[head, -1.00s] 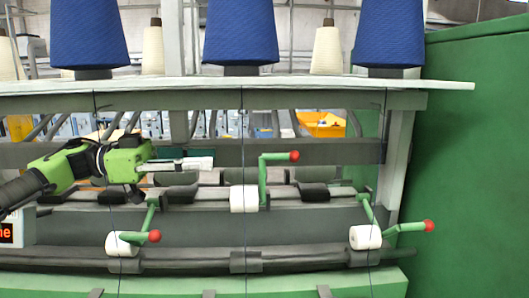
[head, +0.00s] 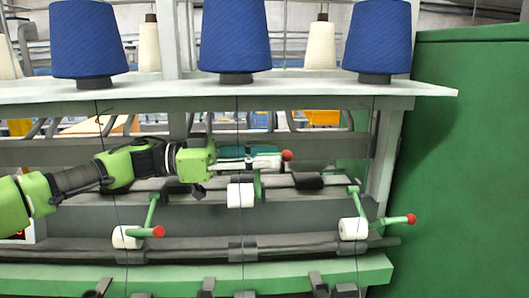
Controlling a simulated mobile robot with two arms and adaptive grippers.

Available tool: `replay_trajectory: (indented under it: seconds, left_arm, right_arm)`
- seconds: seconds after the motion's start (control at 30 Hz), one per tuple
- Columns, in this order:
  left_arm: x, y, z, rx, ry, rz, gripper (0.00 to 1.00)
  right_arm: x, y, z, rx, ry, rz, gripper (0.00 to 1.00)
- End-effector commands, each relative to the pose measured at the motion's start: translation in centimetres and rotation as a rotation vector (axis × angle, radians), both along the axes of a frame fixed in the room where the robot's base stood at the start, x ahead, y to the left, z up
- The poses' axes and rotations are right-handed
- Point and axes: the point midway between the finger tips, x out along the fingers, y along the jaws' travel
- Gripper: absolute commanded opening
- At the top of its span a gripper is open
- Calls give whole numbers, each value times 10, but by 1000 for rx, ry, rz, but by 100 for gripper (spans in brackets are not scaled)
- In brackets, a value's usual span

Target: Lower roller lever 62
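Three green roller levers with red knobs and white rollers show in the head view. The middle lever's red knob (head: 287,155) is up, above its white roller (head: 240,195). The left lever's knob (head: 158,231) and the right lever's knob (head: 411,219) are low, close to the height of their rollers. No lever number is readable. My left gripper (head: 270,161) is at the middle lever, its pale fingers pointing right and overlapping the handle just left of the knob. The fingers hide most of that handle; I cannot tell whether they touch it or are closed. My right gripper is out of view.
Blue yarn cones (head: 235,38) stand on a pale shelf (head: 200,92) above the levers, and thin dark threads run down from it. A dark bar (head: 200,248) runs below the rollers. A large green panel (head: 470,160) closes off the right side.

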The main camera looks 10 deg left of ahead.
Motion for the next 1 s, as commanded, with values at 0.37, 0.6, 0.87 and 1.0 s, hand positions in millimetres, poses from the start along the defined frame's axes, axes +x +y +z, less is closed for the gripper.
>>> replay_trajectory:
  seconds: [0.37,0.6,0.87,1.0]
  left_arm:
    - [0,0,0,0,1,1,0]
    - [-7,-1,-8,7,-39,-3,0]
    - [-40,-8,-43,57,-297,-5,0]
    - [-52,-10,-58,82,-424,-5,0]
  right_arm:
    - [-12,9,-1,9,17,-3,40]
    - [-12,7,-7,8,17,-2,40]
    - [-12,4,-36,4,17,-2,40]
    - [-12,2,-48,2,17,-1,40]
